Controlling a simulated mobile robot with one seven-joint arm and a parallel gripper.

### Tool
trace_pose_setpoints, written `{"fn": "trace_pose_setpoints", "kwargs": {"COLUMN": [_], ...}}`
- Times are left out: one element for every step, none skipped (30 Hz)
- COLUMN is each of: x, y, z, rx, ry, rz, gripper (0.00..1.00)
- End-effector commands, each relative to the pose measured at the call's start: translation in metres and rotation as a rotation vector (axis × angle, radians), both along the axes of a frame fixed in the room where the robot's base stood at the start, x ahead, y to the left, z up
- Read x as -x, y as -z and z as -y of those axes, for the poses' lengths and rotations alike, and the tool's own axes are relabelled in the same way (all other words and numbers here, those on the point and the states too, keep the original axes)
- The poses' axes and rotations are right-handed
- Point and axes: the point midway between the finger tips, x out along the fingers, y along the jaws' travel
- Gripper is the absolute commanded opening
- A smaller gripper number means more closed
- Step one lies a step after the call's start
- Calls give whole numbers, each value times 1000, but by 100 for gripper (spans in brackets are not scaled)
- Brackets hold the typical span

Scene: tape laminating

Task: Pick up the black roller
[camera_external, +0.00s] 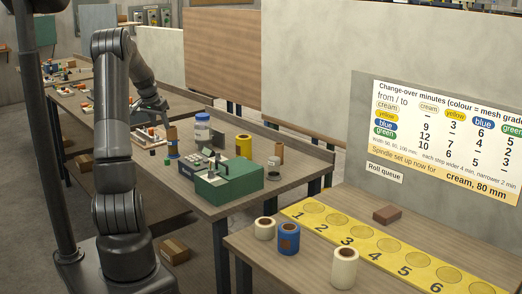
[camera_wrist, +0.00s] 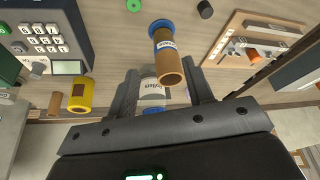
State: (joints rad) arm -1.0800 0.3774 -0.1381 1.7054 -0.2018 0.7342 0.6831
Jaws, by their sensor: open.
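A small black cylinder (camera_wrist: 205,9), which looks like the black roller, lies at the top edge of the wrist view, on the wooden table beside a tray. I cannot pick it out clearly in the external view. My gripper (camera_external: 153,110) hangs above the far table in the external view. In the wrist view its two fingers (camera_wrist: 163,74) are apart, and it holds nothing. The black cylinder is beyond the fingertips and a little to the right. A brown tube (camera_wrist: 168,66) with a blue end shows between the fingers, below them on the table.
A white jar (camera_external: 202,130), a yellow roll (camera_external: 243,145) and a green machine (camera_external: 228,182) stand near the gripper. A tray (camera_wrist: 233,36) with an orange roller (camera_wrist: 266,53) lies near the black cylinder. The front table (camera_external: 300,255) holds several rolls and a yellow numbered strip (camera_external: 365,243).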

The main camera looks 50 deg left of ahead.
Motion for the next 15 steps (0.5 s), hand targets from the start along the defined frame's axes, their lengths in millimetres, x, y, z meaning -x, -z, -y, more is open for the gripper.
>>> {"fn": "trace_pose_setpoints", "kwargs": {"x": [11, 16, 22, 26, 30, 34, 37, 39, 40, 41, 40, 40, 38, 37, 35], "y": [13, 18, 25, 29, 33, 36, 39, 41, 43, 44, 46, 50, 53, 56, 61], "z": [-22, -32, -45, -52, -59, -66, -70, -73, -76, -77, -78, -79, -79, -80, -81], "rx": [7, 9, 9, 10, 11, 11, 12, 12, 12, 12, 12, 13, 13, 15, 14], "ry": [-21, -29, -39, -44, -50, -55, -57, -60, -62, -63, -63, -63, -63, -62, -63], "rz": [2, 4, 7, 9, 11, 12, 13, 14, 15, 15, 15, 14, 14, 14, 14], "gripper": [47, 47, 47, 47, 47, 47, 47, 47, 47, 47, 47, 47, 47, 47, 47]}}
